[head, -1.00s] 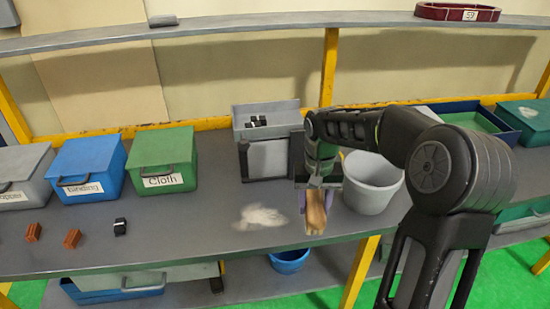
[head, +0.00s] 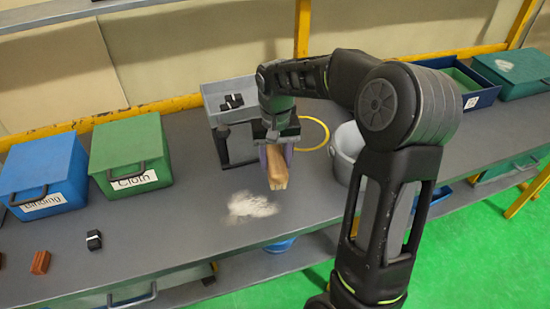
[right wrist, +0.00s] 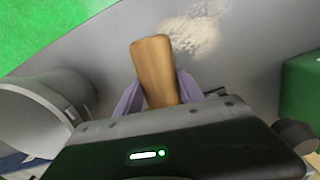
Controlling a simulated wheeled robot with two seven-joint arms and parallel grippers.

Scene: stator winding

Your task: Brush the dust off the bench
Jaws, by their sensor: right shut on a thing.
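A pale patch of dust (head: 250,206) lies on the grey bench (head: 200,232) near its front edge; it also shows in the right wrist view (right wrist: 195,30). My right gripper (head: 277,160) is shut on a wooden brush (head: 276,170), with its purple fingers on both sides. The brush is just right of and behind the dust, seemingly above the bench top. In the right wrist view the brush's wooden body (right wrist: 155,70) points toward the dust. Its bristles cannot be made out. My left gripper is not in view.
A light grey bucket (head: 347,150) stands right of the brush, partly behind my arm. A grey bin (head: 218,98) stands behind. Green (head: 130,155) and blue (head: 42,175) boxes stand left. A black part (head: 94,240) and brown block (head: 40,262) lie at the front left.

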